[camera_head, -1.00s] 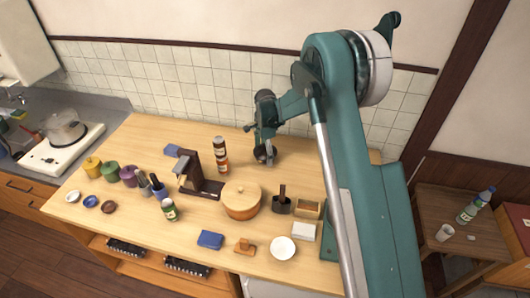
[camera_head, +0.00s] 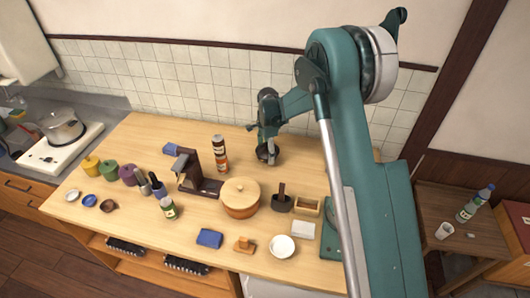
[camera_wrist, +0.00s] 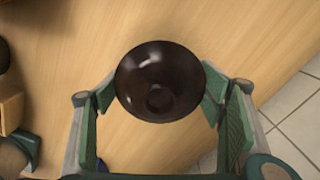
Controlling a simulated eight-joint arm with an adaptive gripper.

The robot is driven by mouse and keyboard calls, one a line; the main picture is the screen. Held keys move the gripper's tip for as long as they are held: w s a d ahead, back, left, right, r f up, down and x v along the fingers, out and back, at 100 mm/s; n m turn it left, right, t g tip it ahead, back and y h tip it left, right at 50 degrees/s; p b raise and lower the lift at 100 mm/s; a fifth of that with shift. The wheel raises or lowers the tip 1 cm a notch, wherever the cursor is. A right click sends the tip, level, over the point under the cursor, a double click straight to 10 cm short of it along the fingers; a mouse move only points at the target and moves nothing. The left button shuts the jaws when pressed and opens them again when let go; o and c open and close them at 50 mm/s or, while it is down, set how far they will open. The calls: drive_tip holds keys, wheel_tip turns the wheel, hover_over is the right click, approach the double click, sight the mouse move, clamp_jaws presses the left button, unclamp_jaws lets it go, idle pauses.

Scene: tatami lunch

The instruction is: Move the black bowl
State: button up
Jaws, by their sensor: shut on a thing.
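The black bowl (camera_wrist: 158,84) is dark and glossy, and its open inside faces the wrist camera. It also shows in the head view (camera_head: 269,156), small, at the back of the wooden table near the tiled wall. My gripper (camera_head: 267,143) is right over it. In the wrist view the two green fingers of my gripper (camera_wrist: 160,92) are on opposite sides of the bowl, closed on its rim. The bowl's underside is hidden, so I cannot tell if it touches the table.
A stacked can tower (camera_head: 219,155) stands left of the bowl. A lidded wooden pot (camera_head: 240,197), a dark holder (camera_head: 281,204) and a wooden box (camera_head: 307,206) stand nearer the front. A white bowl (camera_head: 282,246) is by the front edge. Table around the black bowl is bare.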

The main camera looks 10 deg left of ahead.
drive_tip(key=shift+d+b, duration=1.85)
drive_tip(key=shift+d, duration=7.35)
drive_tip(key=o, duration=1)
drive_tip(key=shift+r, duration=0.15)
wheel_tip(320, 180, up, 12)
drive_tip(key=shift+f, duration=0.15)
